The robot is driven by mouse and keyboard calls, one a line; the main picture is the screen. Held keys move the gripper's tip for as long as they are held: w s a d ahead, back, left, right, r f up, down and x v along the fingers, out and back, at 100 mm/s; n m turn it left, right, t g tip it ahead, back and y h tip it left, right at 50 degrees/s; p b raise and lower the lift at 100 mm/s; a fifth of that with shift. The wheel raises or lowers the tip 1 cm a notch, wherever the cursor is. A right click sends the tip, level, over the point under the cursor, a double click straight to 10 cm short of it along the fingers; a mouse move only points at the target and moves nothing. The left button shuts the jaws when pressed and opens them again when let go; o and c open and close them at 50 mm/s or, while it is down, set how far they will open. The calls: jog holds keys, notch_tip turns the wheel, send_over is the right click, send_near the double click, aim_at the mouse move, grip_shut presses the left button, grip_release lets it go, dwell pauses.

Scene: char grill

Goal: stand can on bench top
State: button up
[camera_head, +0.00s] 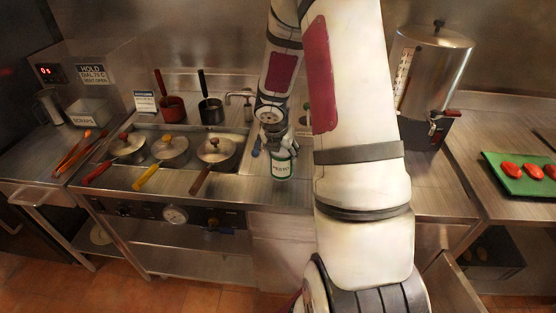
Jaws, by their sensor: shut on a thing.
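The can (281,167) is a small cylinder with a green and white label. It is upright at the front of the steel bench top (240,188), right of the pots. My gripper (276,146) is above it and shut on its upper part, which the fingers partly hide. I cannot tell whether the can's base touches the bench top or hangs just above it.
Several lidded pans (170,152) with coloured handles sit in the well left of the can. A faucet (240,95) is behind. A large steel urn (433,70) stands right of my arm. A green board (520,174) with red slices lies far right.

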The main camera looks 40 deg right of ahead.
jog(key=shift+w+f+b, duration=0.2)
jog(key=shift+f+b, duration=0.3)
jog(key=shift+f, duration=0.05)
jog(key=shift+w+f+b, duration=0.15)
jog(key=shift+f+b, duration=0.3)
jog(key=shift+f, duration=0.05)
jog(key=shift+s+f+b, duration=0.25)
jog(key=shift+f+b, duration=0.1)
jog(key=shift+b, duration=0.4)
jog(key=o, duration=1.6)
jog(key=shift+f, duration=0.1)
